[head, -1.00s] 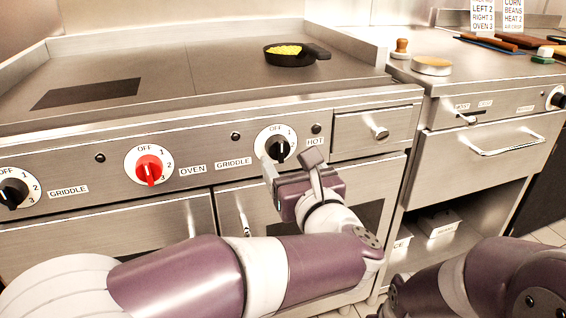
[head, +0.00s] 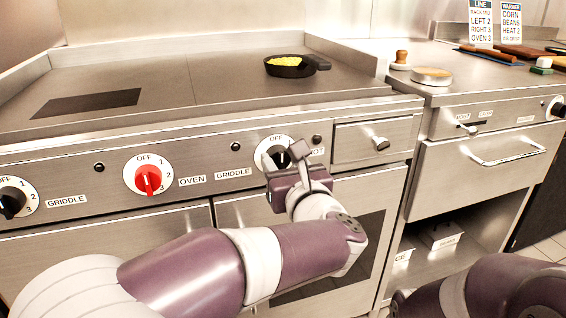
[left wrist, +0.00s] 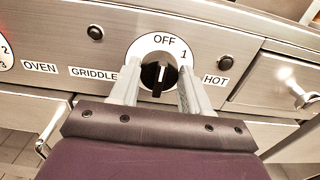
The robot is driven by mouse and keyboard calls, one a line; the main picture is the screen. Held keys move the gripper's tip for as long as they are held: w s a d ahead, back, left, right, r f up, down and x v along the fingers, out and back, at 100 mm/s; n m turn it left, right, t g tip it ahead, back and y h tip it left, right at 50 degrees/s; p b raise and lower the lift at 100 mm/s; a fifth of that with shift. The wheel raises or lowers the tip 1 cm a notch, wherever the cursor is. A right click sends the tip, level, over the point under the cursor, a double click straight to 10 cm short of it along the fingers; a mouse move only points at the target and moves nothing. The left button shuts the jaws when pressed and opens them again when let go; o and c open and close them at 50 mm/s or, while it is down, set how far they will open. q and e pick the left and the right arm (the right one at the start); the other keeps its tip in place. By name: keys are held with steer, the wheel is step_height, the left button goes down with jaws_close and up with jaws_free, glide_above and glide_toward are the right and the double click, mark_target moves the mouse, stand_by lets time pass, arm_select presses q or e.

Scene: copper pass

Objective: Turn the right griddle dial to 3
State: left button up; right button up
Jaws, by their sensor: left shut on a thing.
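The right griddle dial (head: 277,153) is a black knob on a white round plate, between the GRIDDLE and HOT labels. It also shows in the left wrist view (left wrist: 155,78), with its white mark pointing up at about OFF. My left gripper (head: 285,162) is at this dial, its two fingers on either side of the knob and shut on it. The fingers and my wrist cover the lower part of the dial plate, so the 2 and 3 are hidden. My right arm shows at the lower right of the head view, but its gripper is out of view.
A red oven dial (head: 148,180) and the left griddle dial (head: 12,202) sit further left on the panel. A drawer with a small knob (head: 380,143) is just right of the HOT label. A pan (head: 290,66) with yellow food stands on the griddle top.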

arm_select(q)
steer(key=shift+m, duration=0.3)
steer(key=m+p, duration=0.1)
steer(key=m, duration=0.2)
steer(key=shift+r, duration=0.1)
steer(key=m+p, duration=0.1)
steer(key=m, duration=0.2)
steer(key=shift+d+m+p, duration=0.15)
steer(key=shift+m+p, duration=0.15)
steer(key=m+p, duration=0.2)
steer(key=m, duration=0.1)
steer(key=shift+m, duration=0.3)
steer(key=m+p, duration=0.3)
steer(key=shift+m, duration=0.3)
steer(key=m+p, duration=1.1)
steer(key=p, duration=0.1)
steer(key=shift+f+m, duration=0.25)
steer(key=shift+m, duration=0.15)
steer(key=shift+f+m+p, duration=0.25)
steer(key=shift+m+p, duration=1.55)
steer(key=shift+p, duration=0.15)
